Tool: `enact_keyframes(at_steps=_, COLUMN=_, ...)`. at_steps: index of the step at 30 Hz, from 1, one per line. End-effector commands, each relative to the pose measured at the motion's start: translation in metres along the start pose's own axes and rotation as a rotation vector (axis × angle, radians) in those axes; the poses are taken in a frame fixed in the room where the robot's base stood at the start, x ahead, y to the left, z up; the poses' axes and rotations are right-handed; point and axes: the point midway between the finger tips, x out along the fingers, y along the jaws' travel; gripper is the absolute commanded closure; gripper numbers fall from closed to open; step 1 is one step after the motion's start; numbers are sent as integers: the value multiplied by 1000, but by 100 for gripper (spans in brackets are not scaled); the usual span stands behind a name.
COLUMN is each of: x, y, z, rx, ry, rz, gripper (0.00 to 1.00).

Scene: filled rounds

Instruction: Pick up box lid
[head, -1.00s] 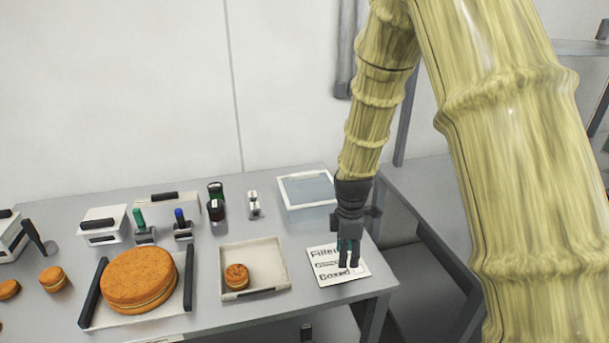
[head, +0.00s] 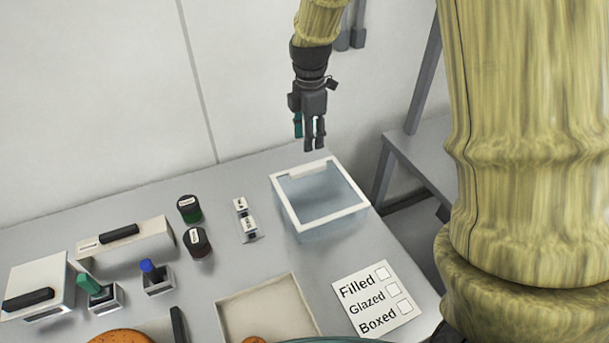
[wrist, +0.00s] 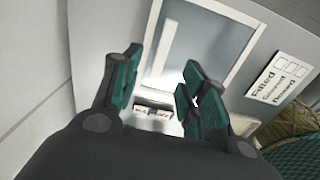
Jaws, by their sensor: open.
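The box lid (head: 333,218) is a white frame around a clear panel, with a white bar (head: 307,169) along its far side. It lies flat on top of a clear, bluish box (head: 335,229) at the back right of the table. My gripper (head: 314,148) is above and just behind the lid's far edge, pointing down, empty and apart from it. In the wrist view my open teal-padded fingers (wrist: 163,78) frame part of the lid (wrist: 232,12), and its pale bar (wrist: 166,47) shows between and beyond them.
A small two-part labelled holder (head: 246,222) and two dark jars (head: 198,242) stand left of the box. A checklist card (head: 377,300) and a pale tray (head: 268,305) lie in front. The wall is close behind. Table (head: 225,195) is bare behind the jars.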

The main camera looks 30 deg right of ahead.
Motion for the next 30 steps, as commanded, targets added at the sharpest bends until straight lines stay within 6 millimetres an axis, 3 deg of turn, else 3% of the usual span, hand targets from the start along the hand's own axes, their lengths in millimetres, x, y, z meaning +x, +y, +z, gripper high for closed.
enact_keyframes(at_steps=5, x=15, y=-3, z=-2, rx=-4, ry=1, rz=-2, gripper=57)
enact_keyframes(at_steps=12, x=48, y=9, z=-6, rx=-8, ry=-1, rz=-9, gripper=57)
enact_keyframes(at_steps=23, x=63, y=10, z=-5, rx=-5, ry=-1, rz=-9, gripper=57)
enact_keyframes(at_steps=30, x=82, y=13, z=-6, rx=-6, ry=-1, rz=-11, gripper=57)
